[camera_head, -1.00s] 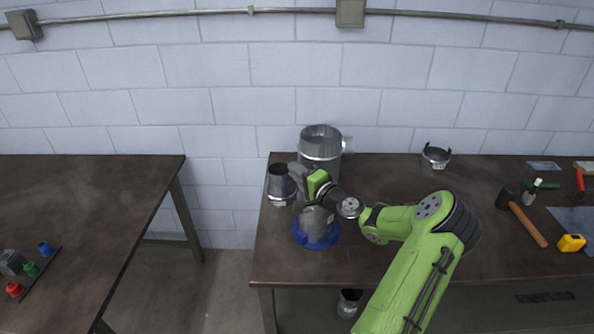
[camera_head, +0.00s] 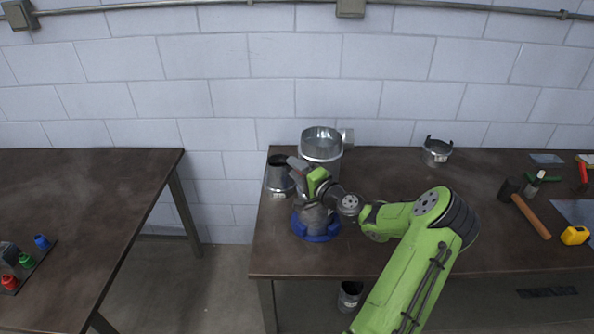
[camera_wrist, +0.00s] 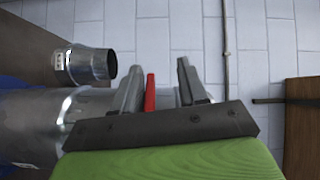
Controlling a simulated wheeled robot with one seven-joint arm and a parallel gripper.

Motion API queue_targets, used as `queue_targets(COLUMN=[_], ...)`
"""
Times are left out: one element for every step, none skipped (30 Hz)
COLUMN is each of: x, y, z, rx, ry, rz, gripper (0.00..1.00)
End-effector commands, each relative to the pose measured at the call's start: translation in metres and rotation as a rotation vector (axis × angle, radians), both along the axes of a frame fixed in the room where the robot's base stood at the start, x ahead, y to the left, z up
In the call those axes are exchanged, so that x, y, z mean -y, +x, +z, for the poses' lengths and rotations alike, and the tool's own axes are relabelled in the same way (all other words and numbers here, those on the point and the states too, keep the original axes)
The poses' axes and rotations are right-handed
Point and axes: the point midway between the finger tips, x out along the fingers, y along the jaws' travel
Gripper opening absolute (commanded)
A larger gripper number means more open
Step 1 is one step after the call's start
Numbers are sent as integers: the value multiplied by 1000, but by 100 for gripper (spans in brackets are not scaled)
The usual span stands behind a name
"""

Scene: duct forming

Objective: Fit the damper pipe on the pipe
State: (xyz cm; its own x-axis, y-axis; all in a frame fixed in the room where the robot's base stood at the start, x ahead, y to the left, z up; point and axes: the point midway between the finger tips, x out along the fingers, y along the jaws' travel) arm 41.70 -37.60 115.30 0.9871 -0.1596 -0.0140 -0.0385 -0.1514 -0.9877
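A grey metal pipe (camera_head: 312,218) stands upright in a blue ring base (camera_head: 318,237) near the table's left end. In the wrist view, a wide metal pipe (camera_wrist: 30,125) with a bright raised band lies at the lower left, with blue beside it. My gripper (camera_head: 298,168) is just above the pipe in the blue base. In the wrist view, my gripper (camera_wrist: 160,88) has its fingers apart, with a thin red handle (camera_wrist: 150,92) between them and gaps visible. The body that the handle belongs to is mostly hidden by my gripper, so its seating on the pipe cannot be told.
A tapered pipe (camera_head: 277,178) stands close left of my gripper. A large pipe with a side branch (camera_head: 322,150) stands behind. A metal collar (camera_head: 437,152), a hammer (camera_head: 531,215) and a yellow tape measure (camera_head: 574,236) are to the right.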

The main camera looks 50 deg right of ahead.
Motion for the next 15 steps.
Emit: queue_targets(x=[0,0,0,0,0,0,0,0,0,-1,-1,-3,-4,-5,-7], y=[0,0,0,0,0,0,-1,-3,-7,-11,-17,-26,-34,-43,-54], z=[0,0,0,0,0,-1,-1,-1,-1,-2,-2,-2,-2,-2,-3], rx=[0,0,0,0,0,-2,-2,-3,-2,-3,-4,-3,-4,-4,-5], ry=[0,0,0,0,0,2,2,1,1,2,2,2,2,3,3], rz=[-1,-1,-1,-1,-1,-1,-1,-1,-2,-3,-3,-4,-5,-5,-6], gripper=[45,45,45,45,45,45,45,45,45,45,45,45,45,45,45])
